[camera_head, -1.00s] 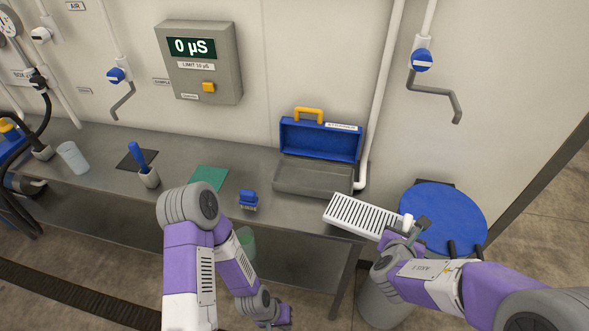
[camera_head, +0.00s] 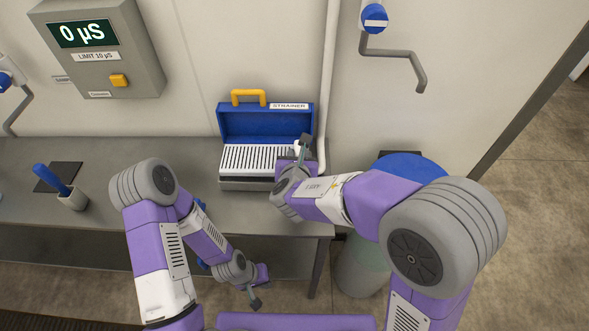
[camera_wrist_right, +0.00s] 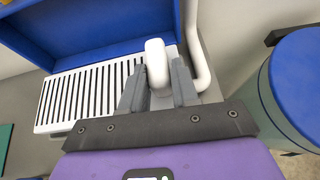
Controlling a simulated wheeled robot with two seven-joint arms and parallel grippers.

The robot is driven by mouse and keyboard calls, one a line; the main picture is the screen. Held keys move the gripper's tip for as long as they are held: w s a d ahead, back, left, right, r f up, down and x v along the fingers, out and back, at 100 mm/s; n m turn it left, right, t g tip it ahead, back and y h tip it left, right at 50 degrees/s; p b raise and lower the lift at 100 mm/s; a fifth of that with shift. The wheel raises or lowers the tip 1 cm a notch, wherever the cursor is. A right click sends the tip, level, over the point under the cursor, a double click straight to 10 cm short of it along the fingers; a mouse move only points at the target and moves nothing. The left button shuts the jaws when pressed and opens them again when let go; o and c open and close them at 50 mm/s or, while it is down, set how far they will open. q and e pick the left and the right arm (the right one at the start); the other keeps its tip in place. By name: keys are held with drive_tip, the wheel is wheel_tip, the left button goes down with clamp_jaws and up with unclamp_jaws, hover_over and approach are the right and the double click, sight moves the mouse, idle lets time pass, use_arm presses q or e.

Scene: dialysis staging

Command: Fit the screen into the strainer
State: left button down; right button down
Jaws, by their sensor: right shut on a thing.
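The screen (camera_head: 258,158) is a white slotted plate with a white knob at its right end. It also shows in the right wrist view (camera_wrist_right: 85,92). The strainer (camera_head: 240,184) is a grey box with a raised blue lid and yellow handle. The screen lies over the strainer's opening, lined up with it; I cannot tell whether it is seated or just above. My right gripper (camera_head: 301,149) is shut on the screen's knob (camera_wrist_right: 156,62), at the box's right end. My left gripper (camera_head: 256,292) hangs low in front of the counter, away from both; its jaws are unclear.
A white pipe (camera_head: 328,80) runs down the wall close to the strainer's right end. A blue-topped bin (camera_head: 412,168) stands right of the counter (camera_head: 100,210). A blue-handled brush (camera_head: 53,180) stands in a cup at left. The counter just left of the strainer is clear.

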wheel_tip(320, 180, down, 5)
drive_tip(key=shift+r+b, duration=0.1)
drive_tip(key=shift+b, duration=0.9)
drive_tip(key=c, duration=0.8)
unclamp_jaws()
drive_tip(key=shift+c, duration=0.2)
drive_tip(key=p+v, duration=0.3)
drive_tip(key=v, duration=0.9)
